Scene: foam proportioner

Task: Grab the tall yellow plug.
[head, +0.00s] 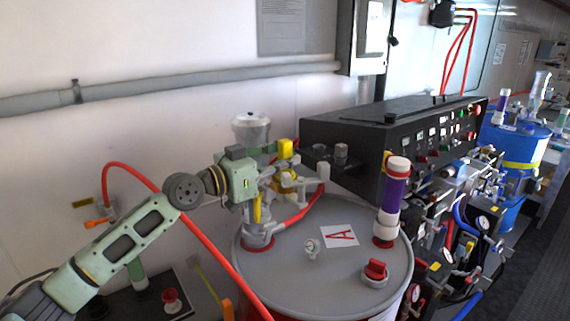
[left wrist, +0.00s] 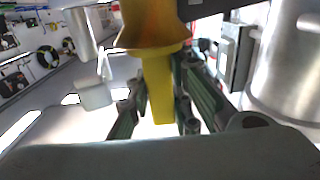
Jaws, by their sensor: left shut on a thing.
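The tall yellow plug (left wrist: 158,85) is in the left wrist view, with a wide flared collar and a narrower stem. The stem lies between the fingers of my left gripper (left wrist: 165,110), which is shut on it. In the head view my left gripper (head: 283,168) is above the back left of the grey drum lid, and yellow parts (head: 285,149) show at its fingers. The fingers and fittings hide most of the plug there. I cannot tell whether its lower end touches anything. My right gripper is not in view.
The grey drum lid (head: 310,258) carries a label marked A (head: 340,236), a red cap (head: 375,270) and a purple tube (head: 391,200). A silver-topped pump (head: 251,130) stands behind my gripper. A black control box (head: 380,140) is right.

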